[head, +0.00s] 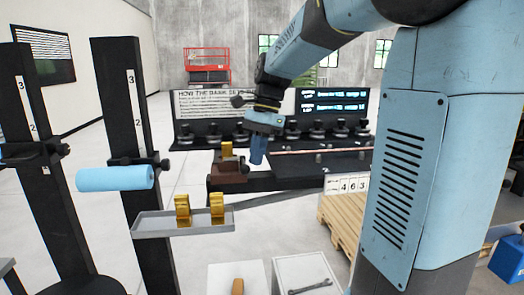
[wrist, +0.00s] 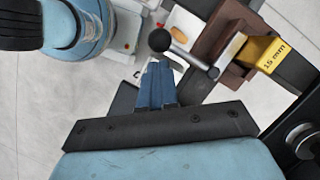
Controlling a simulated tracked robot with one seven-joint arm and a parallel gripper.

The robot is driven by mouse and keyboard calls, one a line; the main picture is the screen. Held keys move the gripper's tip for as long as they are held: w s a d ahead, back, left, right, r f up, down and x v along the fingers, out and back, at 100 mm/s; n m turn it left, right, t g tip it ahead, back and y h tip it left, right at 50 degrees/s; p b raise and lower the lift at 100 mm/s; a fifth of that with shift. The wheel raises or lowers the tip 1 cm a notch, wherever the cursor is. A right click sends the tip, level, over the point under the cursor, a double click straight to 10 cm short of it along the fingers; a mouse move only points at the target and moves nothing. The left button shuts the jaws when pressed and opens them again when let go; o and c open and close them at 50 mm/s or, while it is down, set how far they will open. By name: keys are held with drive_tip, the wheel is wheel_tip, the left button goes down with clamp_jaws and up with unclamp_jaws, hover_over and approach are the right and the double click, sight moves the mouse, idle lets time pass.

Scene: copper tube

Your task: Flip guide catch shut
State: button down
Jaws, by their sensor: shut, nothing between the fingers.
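In the wrist view, a grey rod lever with a black ball knob (wrist: 160,40) runs to the edge of a brown block (wrist: 215,38); it looks like the guide catch, but I cannot tell whether it is open or shut. A yellow block marked 15 mm (wrist: 266,53) sits in the brown block. My gripper (wrist: 156,68) is shut and empty, its blue fingertips close to the ball knob; contact is unclear. In the head view my gripper (head: 257,158) points down just right of the brown block (head: 228,176) and its yellow block (head: 227,150). The lever is not clear there.
A copper tube (head: 320,152) lies along the dark bench to the right. A wooden pallet (head: 338,228) stands at right.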

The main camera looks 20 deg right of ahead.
drive_tip(key=w+d+r, duration=0.2)
drive_tip(key=d+r, duration=0.3)
drive_tip(key=r, duration=0.5)
drive_tip(key=shift+w+d, duration=0.3)
drive_tip(key=shift+d, duration=0.05)
drive_tip(key=s+f+n+t+h, duration=0.1)
drive_tip(key=s+f+n+t, duration=0.2)
drive_tip(key=s+f+n, duration=0.3)
drive_tip(key=s+a+f+n+t+h, duration=0.1)
drive_tip(key=s+f+n+t, duration=0.3)
drive_tip(key=s, duration=1)
drive_tip(key=shift+f+n+h, duration=0.5)
drive_tip(key=shift+f+n, duration=0.5)
